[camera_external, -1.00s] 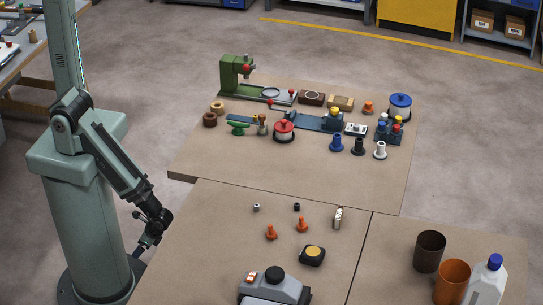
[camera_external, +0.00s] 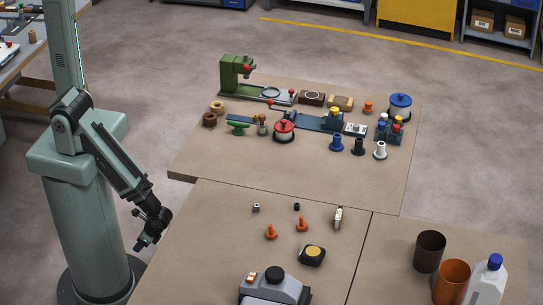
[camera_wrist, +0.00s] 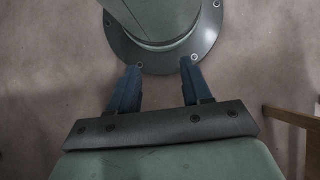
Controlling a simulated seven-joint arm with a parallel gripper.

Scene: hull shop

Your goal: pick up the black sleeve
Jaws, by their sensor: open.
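A small black sleeve (camera_external: 297,206) stands on the near table in the external view, to the right of a similar small grey sleeve (camera_external: 256,207). A larger black flanged piece (camera_external: 358,146) stands on the far table between a blue one (camera_external: 336,143) and a white one (camera_external: 380,150). My gripper (camera_external: 143,244) hangs off the left side of the tables, pointing down, well away from these pieces. In the wrist view my gripper (camera_wrist: 160,68) has its two blue fingers apart with nothing between them; only floor and my base show beyond.
Two orange pegs (camera_external: 271,232) (camera_external: 302,224), a yellow-topped black box (camera_external: 312,255) and a grey machine (camera_external: 274,287) stand nearby. An upright metal piece (camera_external: 338,218) is right of the black sleeve. Cups and a white bottle (camera_external: 487,280) stand at right. Several tools crowd the far table.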

